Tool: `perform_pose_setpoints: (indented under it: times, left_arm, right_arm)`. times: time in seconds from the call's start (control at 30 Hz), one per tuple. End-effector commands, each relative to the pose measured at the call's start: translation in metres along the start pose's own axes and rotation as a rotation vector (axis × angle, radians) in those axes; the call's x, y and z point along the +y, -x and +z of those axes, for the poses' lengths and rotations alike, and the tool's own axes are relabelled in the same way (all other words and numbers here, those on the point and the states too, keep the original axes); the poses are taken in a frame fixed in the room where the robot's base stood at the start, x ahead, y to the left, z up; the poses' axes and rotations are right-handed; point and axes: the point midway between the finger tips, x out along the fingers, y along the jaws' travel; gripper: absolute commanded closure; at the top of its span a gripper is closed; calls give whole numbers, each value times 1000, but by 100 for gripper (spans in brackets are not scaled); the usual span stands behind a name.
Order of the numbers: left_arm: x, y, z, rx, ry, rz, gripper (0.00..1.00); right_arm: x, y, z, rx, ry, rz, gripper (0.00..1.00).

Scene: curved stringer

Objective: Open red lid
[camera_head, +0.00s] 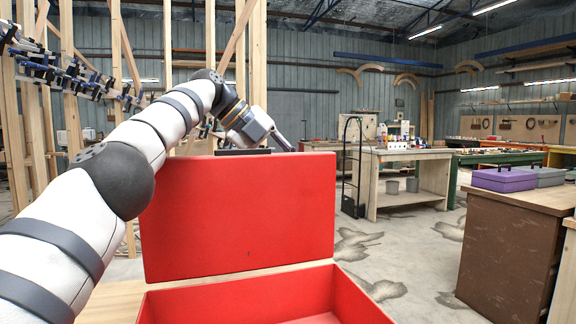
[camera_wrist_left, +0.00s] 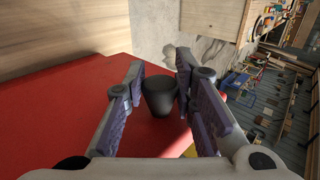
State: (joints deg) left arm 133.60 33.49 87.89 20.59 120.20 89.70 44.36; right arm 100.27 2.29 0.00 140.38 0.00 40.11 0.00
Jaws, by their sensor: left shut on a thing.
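The red lid (camera_head: 238,215) stands upright at the back of the open red box (camera_head: 250,300), whose inside shows in the head view. A dark strip, likely the lid's handle, shows along the lid's top edge. My left gripper (camera_head: 284,143) is at the top edge of the lid, with my arm reaching over from the left. In the left wrist view, a black handle (camera_wrist_left: 160,95) lies between my left gripper's fingers (camera_wrist_left: 163,103), against the red surface (camera_wrist_left: 60,120). My right gripper is not in view.
The box stands on a pale wooden surface (camera_head: 110,302). Wooden posts (camera_head: 75,120) rise behind at the left. A brown cabinet (camera_head: 510,250) with a purple box (camera_head: 503,179) is at the right. A workbench (camera_head: 405,185) stands farther back. The floor between is clear.

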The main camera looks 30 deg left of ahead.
Motion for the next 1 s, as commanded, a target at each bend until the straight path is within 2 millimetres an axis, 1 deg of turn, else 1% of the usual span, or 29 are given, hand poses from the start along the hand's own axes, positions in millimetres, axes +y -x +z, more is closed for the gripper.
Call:
perform_pose_setpoints:
  times: [0.4, 0.43, 0.5, 0.8, 0.87, 0.93, 1.0]
  left_arm:
    - [0, -2, -2, 11, 3, 2, 100]
    - [0, -2, -2, 11, 3, 2, 69]
    - [1, -2, -2, 10, 3, 3, 54]
    - [1, 0, -1, 7, 4, 2, 54]
    - [0, 3, -1, 7, 5, 1, 54]
    - [0, 12, -2, 8, 5, 0, 54]
    - [7, 17, 0, 8, 4, 2, 54]
  right_arm:
    - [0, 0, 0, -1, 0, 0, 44]
    - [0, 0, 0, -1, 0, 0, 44]
    - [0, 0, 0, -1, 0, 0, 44]
    - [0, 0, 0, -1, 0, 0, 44]
    - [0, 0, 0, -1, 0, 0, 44]
    - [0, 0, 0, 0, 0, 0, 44]
    - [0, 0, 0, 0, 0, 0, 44]
